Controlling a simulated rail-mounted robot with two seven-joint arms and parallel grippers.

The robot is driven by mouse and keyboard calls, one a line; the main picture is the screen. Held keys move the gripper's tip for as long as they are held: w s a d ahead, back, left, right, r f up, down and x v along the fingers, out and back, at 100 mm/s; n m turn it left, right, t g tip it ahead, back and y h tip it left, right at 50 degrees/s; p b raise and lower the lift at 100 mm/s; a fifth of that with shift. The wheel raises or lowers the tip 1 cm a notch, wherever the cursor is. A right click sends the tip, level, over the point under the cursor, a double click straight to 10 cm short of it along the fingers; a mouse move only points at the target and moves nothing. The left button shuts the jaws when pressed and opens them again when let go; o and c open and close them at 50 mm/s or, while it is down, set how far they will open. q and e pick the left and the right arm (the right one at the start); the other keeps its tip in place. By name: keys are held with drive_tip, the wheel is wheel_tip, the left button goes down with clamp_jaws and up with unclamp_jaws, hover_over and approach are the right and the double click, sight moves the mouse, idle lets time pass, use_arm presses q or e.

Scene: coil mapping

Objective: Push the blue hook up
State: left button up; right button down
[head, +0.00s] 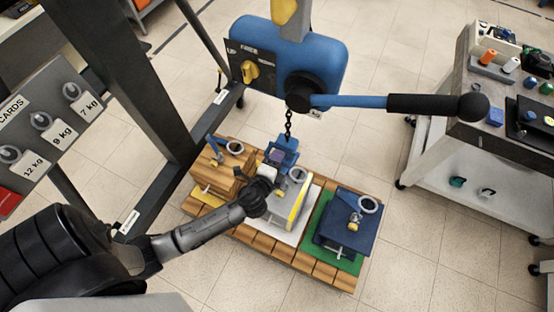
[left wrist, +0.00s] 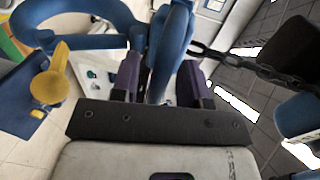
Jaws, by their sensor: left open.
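The blue hook (head: 287,146) hangs at the lower end of a dark chain (head: 288,124) below the blue hoist. My left gripper (head: 274,165) is right at the hook, above the middle of the wooden pallet. In the left wrist view, the blue hook (left wrist: 168,50) stands between the two purple-padded fingers of my left gripper (left wrist: 158,82). The fingers are open, with the hook between them; I cannot tell whether either pad touches it. The chain (left wrist: 245,62) runs off to the right there. My right gripper is not in view.
The blue hoist (head: 310,60) with its long lever (head: 400,102) is above the pallet (head: 275,250). A dark blue block (head: 340,232) sits on a green mat, and a wooden block (head: 215,165) stands at left. A cart (head: 465,170) is at right.

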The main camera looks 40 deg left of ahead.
use_arm(q)
clamp_jaws()
idle(0.4)
